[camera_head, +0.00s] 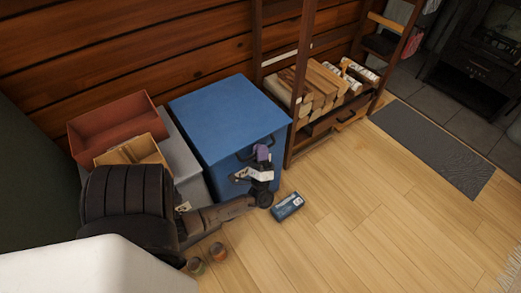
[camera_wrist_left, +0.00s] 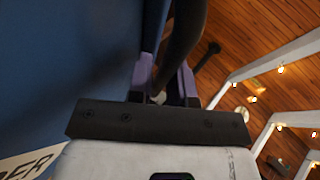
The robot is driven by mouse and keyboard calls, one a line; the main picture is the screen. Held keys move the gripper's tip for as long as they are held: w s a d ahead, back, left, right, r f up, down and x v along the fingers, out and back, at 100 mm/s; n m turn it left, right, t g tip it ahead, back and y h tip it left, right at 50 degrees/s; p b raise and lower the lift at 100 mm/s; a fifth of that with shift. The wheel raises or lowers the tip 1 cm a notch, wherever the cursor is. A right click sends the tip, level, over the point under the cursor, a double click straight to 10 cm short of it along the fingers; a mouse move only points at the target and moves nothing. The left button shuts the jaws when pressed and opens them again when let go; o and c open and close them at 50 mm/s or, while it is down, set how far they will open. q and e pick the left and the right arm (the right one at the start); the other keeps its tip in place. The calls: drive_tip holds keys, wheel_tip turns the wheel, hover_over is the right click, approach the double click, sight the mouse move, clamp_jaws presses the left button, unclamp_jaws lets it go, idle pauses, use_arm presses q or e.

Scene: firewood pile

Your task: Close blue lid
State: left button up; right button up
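A blue box (camera_head: 218,165) stands against the wooden wall, its flat blue lid (camera_head: 225,108) on top. I see no clear gap under the lid, but cannot tell whether it is fully closed. A dark handle (camera_head: 241,155) is on the box's front. My left gripper (camera_head: 262,154) is at the handle's right part. In the left wrist view the purple fingers (camera_wrist_left: 165,82) have a narrow gap, with the dark handle bar (camera_wrist_left: 184,35) between them, so they look shut on it. The blue surface (camera_wrist_left: 60,70) fills the left of that view. My right gripper is not in view.
A grey box (camera_head: 185,155), a red bin (camera_head: 115,125) and a tan carton (camera_head: 133,151) are left of the blue box. A small blue carton (camera_head: 287,207) lies on the floor in front. A firewood rack (camera_head: 330,90) stands right.

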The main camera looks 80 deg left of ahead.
use_arm(q)
drive_tip(key=shift+o, duration=0.2)
drive_tip(key=shift+a, duration=0.1)
drive_tip(key=shift+d+f, duration=0.3)
drive_tip(key=shift+d, duration=0.05)
drive_tip(key=p+v, duration=0.1)
drive_tip(key=v, duration=1.1)
drive_tip(key=shift+d+f+p, duration=0.25)
drive_tip(key=shift+f+p, duration=0.05)
